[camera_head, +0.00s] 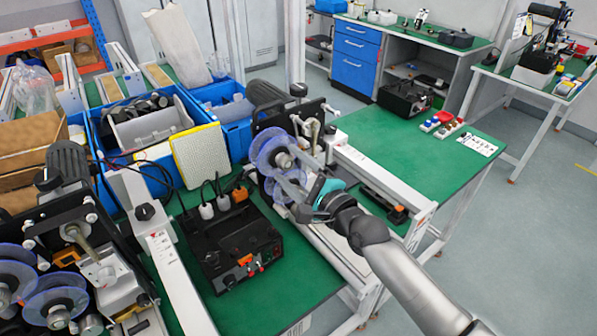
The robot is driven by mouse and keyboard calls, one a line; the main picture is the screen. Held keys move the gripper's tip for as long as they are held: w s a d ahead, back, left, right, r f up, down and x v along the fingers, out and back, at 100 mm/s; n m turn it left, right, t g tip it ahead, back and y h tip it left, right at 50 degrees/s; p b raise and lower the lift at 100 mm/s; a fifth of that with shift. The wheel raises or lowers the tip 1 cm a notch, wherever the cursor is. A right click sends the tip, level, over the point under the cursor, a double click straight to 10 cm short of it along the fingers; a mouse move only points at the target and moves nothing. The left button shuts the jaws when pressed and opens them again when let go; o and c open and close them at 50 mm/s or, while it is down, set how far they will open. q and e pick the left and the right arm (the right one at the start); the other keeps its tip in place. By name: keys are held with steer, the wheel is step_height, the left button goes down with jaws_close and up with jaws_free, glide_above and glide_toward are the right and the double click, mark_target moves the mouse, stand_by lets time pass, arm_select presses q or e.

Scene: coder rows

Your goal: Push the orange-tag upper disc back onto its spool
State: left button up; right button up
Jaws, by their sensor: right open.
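A coder machine in the middle carries two translucent blue-purple discs, an upper disc (268,143) and a lower disc (274,190), one above the other on its front. My right gripper (291,172), with a teal band at its wrist, comes in from the lower right. Its fingers are open at the front of these discs and partly cover them; whether they touch is unclear. A second coder at the left has similar discs (55,300) and a small orange patch (68,255). I cannot make out an orange tag on the middle coder, or whether its upper disc sits fully on the spool. My left gripper is out of view.
A black control box (240,250) with plugs and cables stands left of my right gripper on the green bench. Blue bins (222,97) and a yellow pad (200,152) are behind it. A white rail (380,180) runs to the right.

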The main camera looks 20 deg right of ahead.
steer(key=b+v, duration=0.1)
steer(key=v, duration=1.4)
steer(key=shift+s, duration=0.1)
